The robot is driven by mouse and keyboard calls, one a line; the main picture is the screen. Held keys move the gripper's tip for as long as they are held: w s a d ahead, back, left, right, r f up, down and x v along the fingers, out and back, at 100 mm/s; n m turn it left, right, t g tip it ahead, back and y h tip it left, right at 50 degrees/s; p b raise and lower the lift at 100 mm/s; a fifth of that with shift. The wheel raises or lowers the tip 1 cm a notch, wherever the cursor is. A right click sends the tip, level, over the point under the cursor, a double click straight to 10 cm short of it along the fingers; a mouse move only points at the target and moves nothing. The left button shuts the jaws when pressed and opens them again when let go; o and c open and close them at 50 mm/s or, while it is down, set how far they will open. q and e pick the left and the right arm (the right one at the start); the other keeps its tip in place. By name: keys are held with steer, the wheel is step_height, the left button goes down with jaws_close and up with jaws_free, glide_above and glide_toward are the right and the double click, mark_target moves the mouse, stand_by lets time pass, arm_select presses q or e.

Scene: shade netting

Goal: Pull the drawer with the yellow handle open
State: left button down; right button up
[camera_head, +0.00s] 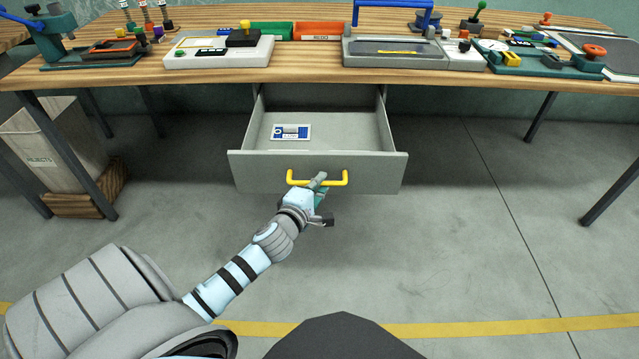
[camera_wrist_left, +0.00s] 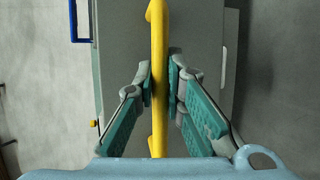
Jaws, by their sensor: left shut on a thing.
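The grey drawer (camera_head: 260,172) under the wooden workbench stands pulled out, with its inside showing. Its yellow handle (camera_head: 301,181) is on the front panel, and it also shows in the left wrist view (camera_wrist_left: 158,40), running up the middle. My left gripper (camera_head: 320,182) is at the middle of the handle. In the left wrist view its two fingers (camera_wrist_left: 160,82) stand on either side of the yellow bar, shut on it. My right gripper is not in view.
A blue and white card (camera_head: 291,132) lies inside the drawer. The workbench (camera_head: 310,77) above holds several devices and a red and a green bin. A rejects box (camera_head: 50,150) stands on the floor at left. The floor in front of the drawer is clear.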

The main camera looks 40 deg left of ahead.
arm_select(q)
steer(key=w+a, duration=0.1)
steer(key=w+a+b, duration=0.1)
steer(key=w, duration=0.1)
steer(key=w+a, duration=0.1)
steer(key=w, duration=0.1)
steer(key=shift+a+f+b, duration=0.1)
steer(key=shift+a+b, duration=0.25)
steer(key=shift+w+a, duration=0.15)
steer(key=c, duration=1.7)
jaws_free()
steer(key=shift+o, duration=0.2)
steer(key=shift+s, duration=0.25)
glide_toward(316, 171)
steer(key=shift+w+a, duration=0.1)
steer(key=shift+w, duration=0.15)
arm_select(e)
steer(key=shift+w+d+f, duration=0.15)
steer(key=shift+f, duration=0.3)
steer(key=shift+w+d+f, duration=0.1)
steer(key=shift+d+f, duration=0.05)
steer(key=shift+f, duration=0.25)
